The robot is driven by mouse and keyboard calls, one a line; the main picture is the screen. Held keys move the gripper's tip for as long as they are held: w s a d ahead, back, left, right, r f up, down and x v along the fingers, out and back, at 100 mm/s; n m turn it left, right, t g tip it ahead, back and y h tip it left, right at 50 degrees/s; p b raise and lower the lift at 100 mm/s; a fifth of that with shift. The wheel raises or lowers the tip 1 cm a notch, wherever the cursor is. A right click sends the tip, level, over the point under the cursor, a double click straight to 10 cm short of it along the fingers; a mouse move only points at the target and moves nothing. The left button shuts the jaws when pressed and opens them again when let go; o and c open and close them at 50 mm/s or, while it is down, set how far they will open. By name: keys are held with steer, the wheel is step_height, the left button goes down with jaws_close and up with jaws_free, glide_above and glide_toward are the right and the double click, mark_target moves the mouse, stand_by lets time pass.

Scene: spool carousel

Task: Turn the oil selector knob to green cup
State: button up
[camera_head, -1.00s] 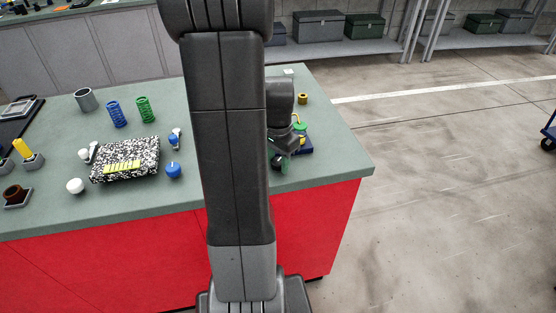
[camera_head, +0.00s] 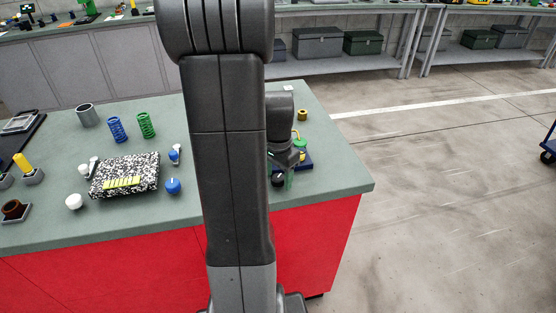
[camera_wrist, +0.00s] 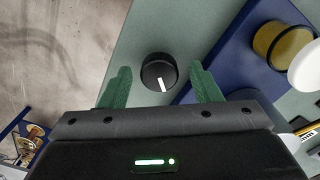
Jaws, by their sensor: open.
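The oil selector knob is a round black dial (camera_wrist: 158,68) with a white pointer line, seen in the wrist view; the line points toward the bottom of that picture. My gripper (camera_wrist: 160,82) is open, with one green finger on each side of the knob. I cannot tell whether either finger touches it. In the head view my gripper (camera_head: 284,173) is low over the right front part of the bench, partly hidden by my arm. A green-topped item (camera_head: 300,145) stands just beyond it. I cannot make out a green cup for certain.
The bench (camera_head: 335,175) ends near the knob. A speckled block (camera_head: 124,172) and springs stand left.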

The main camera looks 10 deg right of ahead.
mark_target(278, 177)
step_height(278, 177, up, 13)
steer(key=shift+r, duration=0.15)
stand_by(0.4)
step_height(278, 177, down, 14)
stand_by(0.5)
steer(key=shift+r, duration=0.15)
